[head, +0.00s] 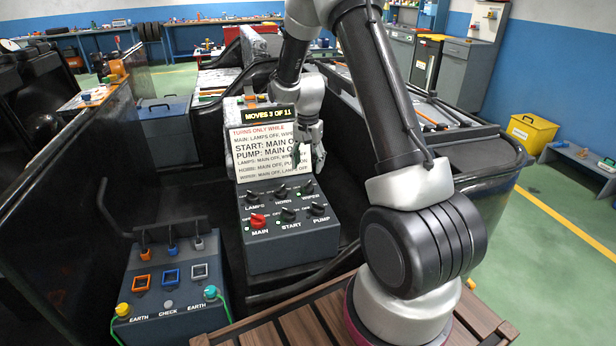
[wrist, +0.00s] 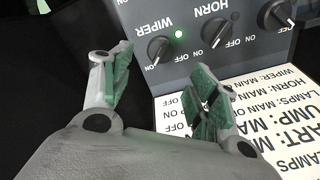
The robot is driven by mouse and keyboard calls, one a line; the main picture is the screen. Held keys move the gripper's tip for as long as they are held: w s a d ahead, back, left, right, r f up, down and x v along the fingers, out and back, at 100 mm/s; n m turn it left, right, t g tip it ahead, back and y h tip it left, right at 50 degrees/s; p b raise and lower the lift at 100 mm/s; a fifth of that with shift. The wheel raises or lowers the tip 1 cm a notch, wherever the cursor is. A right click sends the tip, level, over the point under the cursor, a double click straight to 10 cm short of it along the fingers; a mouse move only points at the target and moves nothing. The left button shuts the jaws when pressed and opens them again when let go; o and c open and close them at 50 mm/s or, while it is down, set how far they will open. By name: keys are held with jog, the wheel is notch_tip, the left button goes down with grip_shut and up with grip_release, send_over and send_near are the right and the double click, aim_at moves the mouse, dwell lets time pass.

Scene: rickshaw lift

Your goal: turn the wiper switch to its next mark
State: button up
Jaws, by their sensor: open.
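The wiper switch (head: 306,187) is a black rotary knob at the top right of the grey switch box (head: 290,250). In the wrist view the wiper knob (wrist: 158,49) appears upside down, beyond the fingers; its slanted pointer is too small to tie to a mark. A lit green lamp (wrist: 179,34) is beside it. My gripper (head: 308,160) is above the box's back edge, in front of the rules card. In the wrist view my gripper (wrist: 160,88) has its green-padded fingers apart, with nothing between them. The fingers are clear of the knob.
The horn knob (head: 281,191) and lamps knob (head: 252,197) share the wiper's row; the red main (head: 258,220), start (head: 288,214) and pump (head: 317,208) knobs are in front. The rules card (head: 262,150) stands behind. Another box (head: 170,300) stands left.

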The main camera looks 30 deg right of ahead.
jog(key=shift+r, duration=1.8)
